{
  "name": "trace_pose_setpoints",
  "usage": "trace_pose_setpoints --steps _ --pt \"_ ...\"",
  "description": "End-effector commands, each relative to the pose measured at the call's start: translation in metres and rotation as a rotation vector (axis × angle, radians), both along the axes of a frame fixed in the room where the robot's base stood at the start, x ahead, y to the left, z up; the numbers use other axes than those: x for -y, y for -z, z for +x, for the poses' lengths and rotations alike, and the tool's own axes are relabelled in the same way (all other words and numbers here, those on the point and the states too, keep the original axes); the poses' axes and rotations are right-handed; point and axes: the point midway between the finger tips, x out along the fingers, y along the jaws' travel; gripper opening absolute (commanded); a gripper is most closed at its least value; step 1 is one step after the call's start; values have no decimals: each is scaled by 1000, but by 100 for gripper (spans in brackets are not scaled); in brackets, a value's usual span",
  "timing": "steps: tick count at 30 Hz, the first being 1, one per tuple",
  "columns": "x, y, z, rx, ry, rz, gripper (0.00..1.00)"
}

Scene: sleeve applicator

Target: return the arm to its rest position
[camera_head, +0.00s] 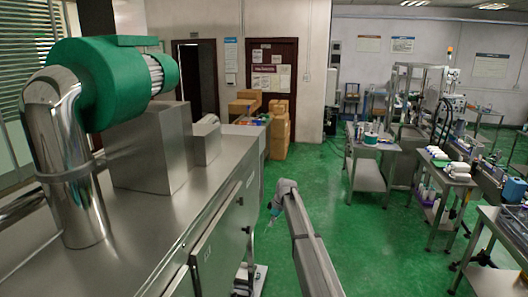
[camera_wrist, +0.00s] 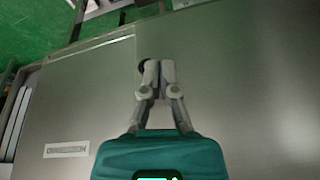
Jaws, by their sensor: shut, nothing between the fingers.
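My arm reaches up from the bottom of the head view, and its elbow is beside the steel machine. My gripper (camera_head: 271,216) is small there, hanging over the green floor just right of the machine's side. In the wrist view my gripper (camera_wrist: 157,68) has its fingers together and holds nothing. Behind the fingers is a flat grey steel panel (camera_wrist: 235,90) with a seam. A dark round spot on the panel is partly hidden by the left fingertip. I cannot tell whether the fingers touch the panel.
The long steel machine (camera_head: 110,235) with a green blower (camera_head: 105,85) fills the left side. Cardboard boxes (camera_head: 279,130) stand at the back. A steel cart (camera_head: 367,176) and worktables with bottles stand to the right. The green floor (camera_head: 375,240) between is clear.

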Motion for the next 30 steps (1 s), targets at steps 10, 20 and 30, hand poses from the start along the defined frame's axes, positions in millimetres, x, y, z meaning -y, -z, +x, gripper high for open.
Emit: trace_pose_setpoints --steps 10,20,30 --pt "58 64 -165 -114 374 -85 0" --pt "102 114 -310 -189 746 -165 0" --pt "132 149 -423 -226 1058 -225 0"
